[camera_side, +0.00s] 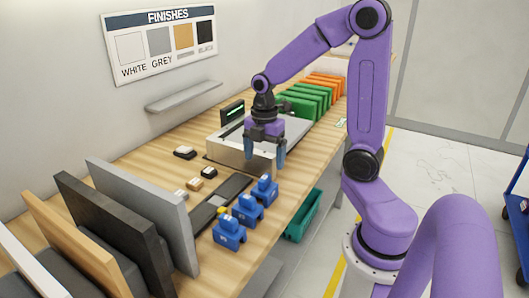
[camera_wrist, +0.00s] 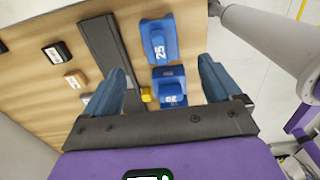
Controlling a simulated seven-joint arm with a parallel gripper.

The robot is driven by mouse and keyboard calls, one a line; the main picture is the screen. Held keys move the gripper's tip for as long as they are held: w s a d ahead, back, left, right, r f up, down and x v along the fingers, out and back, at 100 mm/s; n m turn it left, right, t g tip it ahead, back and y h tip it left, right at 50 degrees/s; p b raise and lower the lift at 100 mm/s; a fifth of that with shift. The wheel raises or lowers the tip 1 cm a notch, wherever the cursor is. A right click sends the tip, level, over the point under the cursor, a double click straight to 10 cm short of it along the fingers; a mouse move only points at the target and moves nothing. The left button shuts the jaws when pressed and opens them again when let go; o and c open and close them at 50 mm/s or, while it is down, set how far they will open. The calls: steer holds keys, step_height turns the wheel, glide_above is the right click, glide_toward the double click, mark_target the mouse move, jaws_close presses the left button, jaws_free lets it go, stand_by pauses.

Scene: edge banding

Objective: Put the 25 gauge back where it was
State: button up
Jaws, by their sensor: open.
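The 25 gauge (camera_wrist: 158,42) is a blue block marked "25", lying on the wooden bench ahead of my fingers in the wrist view. A second blue gauge (camera_wrist: 169,90) sits just below it, between my fingers in the picture; its number is hard to read. In the side view three blue gauges stand in a row, a near one (camera_side: 230,234), a middle one (camera_side: 247,210) and a far one (camera_side: 264,189); I cannot tell which is the 25. My gripper (camera_side: 265,160) is open and empty, pointing down above the bench beyond the row. It also shows in the wrist view (camera_wrist: 163,70).
A dark strip (camera_wrist: 108,45) runs beside the gauges, with a small yellow piece (camera_wrist: 146,95). Small labelled blocks (camera_side: 195,184) lie towards the wall. A grey machine (camera_side: 232,150) stands behind my gripper. Upright panels (camera_side: 145,205) fill the near left; a green bin (camera_side: 303,216) hangs at the bench edge.

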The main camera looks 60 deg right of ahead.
steer(key=shift+r, duration=0.3)
steer(key=shift+s+a+r, duration=0.1)
steer(key=shift+a, duration=0.2)
steer(key=s+a+m, duration=0.5)
steer(key=s+a, duration=0.9)
steer(key=s, duration=0.3)
steer(key=shift+s+a+r, duration=0.25)
steer(key=shift+s+r, duration=0.1)
steer(key=shift+r, duration=0.1)
